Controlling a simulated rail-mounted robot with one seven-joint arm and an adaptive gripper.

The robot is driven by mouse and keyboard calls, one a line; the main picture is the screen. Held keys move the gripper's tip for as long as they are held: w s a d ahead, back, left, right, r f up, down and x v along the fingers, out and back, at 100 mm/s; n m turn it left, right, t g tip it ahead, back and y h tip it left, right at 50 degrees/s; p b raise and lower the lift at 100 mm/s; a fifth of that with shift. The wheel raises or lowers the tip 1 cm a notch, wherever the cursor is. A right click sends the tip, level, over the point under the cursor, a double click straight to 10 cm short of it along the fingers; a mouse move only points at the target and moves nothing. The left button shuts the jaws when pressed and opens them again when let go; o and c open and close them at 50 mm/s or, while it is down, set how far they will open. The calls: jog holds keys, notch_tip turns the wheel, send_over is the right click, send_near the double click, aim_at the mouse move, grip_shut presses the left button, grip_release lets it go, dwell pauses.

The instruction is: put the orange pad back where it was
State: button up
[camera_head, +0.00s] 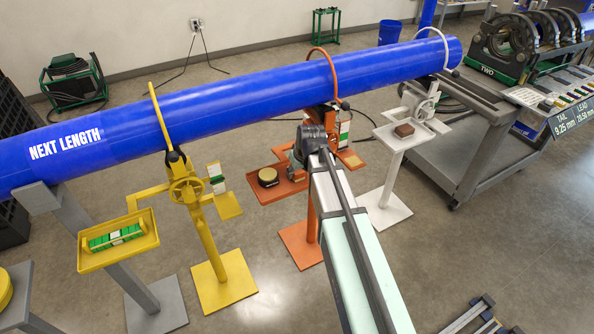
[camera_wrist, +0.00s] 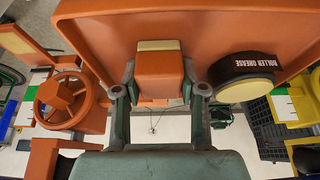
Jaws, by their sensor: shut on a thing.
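The orange pad (camera_wrist: 160,72), a block with a cream band on one end, is between the two fingers of my gripper (camera_wrist: 159,91) in the wrist view. My gripper is shut on it. The orange tray (camera_wrist: 102,33) lies behind the pad; I cannot tell whether the pad touches it. In the head view my gripper (camera_head: 297,157) is at the orange stand, to the right of its tray (camera_head: 290,187), and the pad is hidden behind my arm.
A roller grease can (camera_wrist: 245,78) sits on the tray, close to the right finger. An orange handwheel (camera_wrist: 66,98) is at the left. The blue pipe (camera_head: 240,95) runs above the stands. The yellow stand (camera_head: 207,240) and white stand (camera_head: 392,180) flank the orange one.

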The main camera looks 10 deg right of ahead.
jog(key=o, duration=1)
jog(key=b+v, duration=0.1)
jog(key=v, duration=1.1)
jog(key=shift+r, duration=0.15)
